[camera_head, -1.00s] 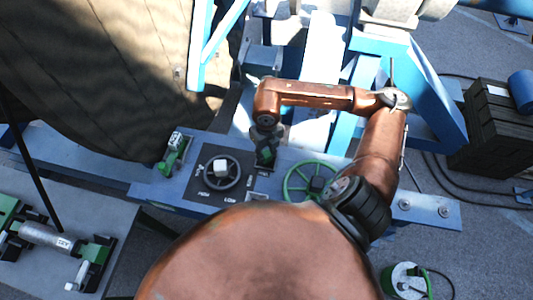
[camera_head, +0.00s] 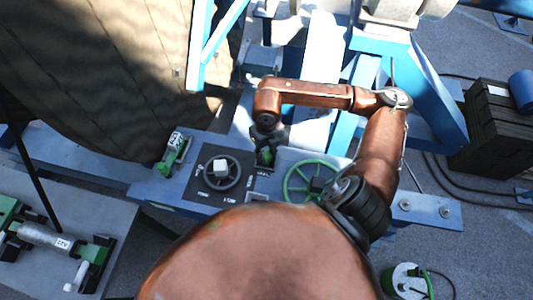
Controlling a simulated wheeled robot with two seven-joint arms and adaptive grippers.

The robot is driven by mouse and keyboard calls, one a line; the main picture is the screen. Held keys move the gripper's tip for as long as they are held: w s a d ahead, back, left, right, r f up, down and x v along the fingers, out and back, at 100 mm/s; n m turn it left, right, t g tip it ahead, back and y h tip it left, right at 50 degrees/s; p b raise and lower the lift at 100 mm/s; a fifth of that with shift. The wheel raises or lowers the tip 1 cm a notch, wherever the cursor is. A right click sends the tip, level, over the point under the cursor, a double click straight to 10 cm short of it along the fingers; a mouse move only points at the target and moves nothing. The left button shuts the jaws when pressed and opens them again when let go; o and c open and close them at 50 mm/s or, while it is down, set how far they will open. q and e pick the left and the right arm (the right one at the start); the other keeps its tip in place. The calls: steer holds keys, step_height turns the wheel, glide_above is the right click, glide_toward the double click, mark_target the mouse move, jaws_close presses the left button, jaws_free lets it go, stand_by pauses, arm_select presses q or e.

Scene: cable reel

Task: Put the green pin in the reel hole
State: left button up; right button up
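My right gripper (camera_head: 267,148) points down over the blue control panel, right of the dial. Its dark fingers look spread around a small green part (camera_head: 265,157); whether they touch it is too small to tell. A second green part (camera_head: 173,151) with a white top stands at the panel's left end. I cannot tell for sure which green part is the pin. The large reel (camera_head: 110,75) with dark, ribbed sides fills the upper left. Its hole cannot be made out. My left gripper is out of view.
The blue panel carries a dial with a white knob (camera_head: 221,168) and a green handwheel (camera_head: 309,182). A bench (camera_head: 130,222) with a grey cylinder in green brackets is at lower left. A dark crate (camera_head: 497,128) and cables lie at right.

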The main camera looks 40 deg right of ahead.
steer(key=o, duration=0.4)
steer(key=shift+o, duration=0.2)
step_height(320, 180, up, 12)
stand_by(0.4)
stand_by(0.5)
